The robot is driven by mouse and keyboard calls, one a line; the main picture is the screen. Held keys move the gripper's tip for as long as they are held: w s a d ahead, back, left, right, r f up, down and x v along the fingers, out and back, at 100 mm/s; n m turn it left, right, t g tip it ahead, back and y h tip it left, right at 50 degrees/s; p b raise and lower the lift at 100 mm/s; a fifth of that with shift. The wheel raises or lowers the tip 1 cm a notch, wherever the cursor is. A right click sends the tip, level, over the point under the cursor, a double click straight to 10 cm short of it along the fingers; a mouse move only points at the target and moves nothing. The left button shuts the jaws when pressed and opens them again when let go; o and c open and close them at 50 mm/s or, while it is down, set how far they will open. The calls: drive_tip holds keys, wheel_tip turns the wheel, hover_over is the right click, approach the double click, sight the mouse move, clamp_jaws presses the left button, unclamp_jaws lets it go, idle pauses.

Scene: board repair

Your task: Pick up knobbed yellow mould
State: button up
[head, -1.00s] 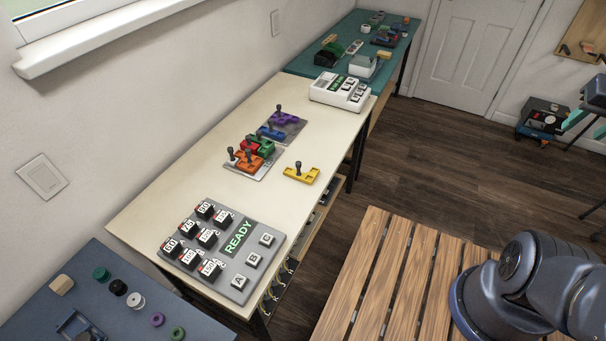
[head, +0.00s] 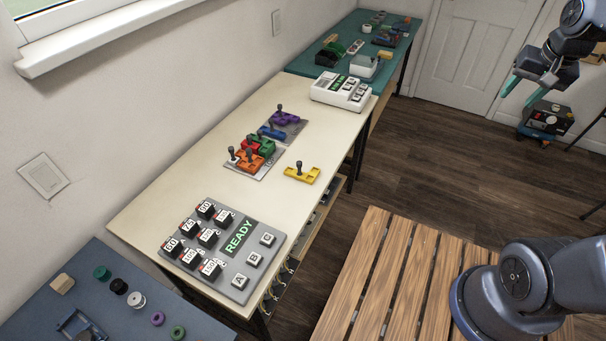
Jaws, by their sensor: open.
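The knobbed yellow mould (head: 302,174) lies on the cream table near its right edge, with a dark knob standing up from it. Nothing touches it. My gripper (head: 521,95) is at the upper right, over the floor and well apart from the table. Its teal-tipped fingers are spread open with nothing between them. The cream table (head: 190,180) is in full view in front of the wall.
Other knobbed moulds, orange (head: 250,161), green (head: 264,147), blue (head: 271,132) and purple (head: 285,118), sit left of the yellow one. A grey READY panel (head: 205,258) is at the near end, a white device (head: 340,92) at the far end. A slatted wooden platform (head: 372,270) stands right.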

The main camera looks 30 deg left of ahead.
drive_tip(key=w+a+f, duration=0.2)
drive_tip(key=a+f, duration=0.1)
drive_tip(key=a, duration=0.5)
drive_tip(key=w+a+f, duration=0.2)
drive_tip(key=a+f, duration=0.1)
drive_tip(key=a, duration=0.4)
drive_tip(key=n, duration=0.3)
approach(299, 162)
drive_tip(key=f, duration=0.2)
drive_tip(key=shift+t, duration=0.3)
drive_tip(key=x, duration=0.5)
drive_tip(key=shift+s, duration=0.15)
drive_tip(key=shift+w+x, duration=0.2)
drive_tip(key=shift+x, duration=1.1)
drive_tip(key=shift+w+x, duration=0.15)
drive_tip(key=shift+x, duration=1.2)
drive_tip(key=shift+a+r, duration=0.1)
drive_tip(key=shift+r, duration=0.05)
clamp_jaws()
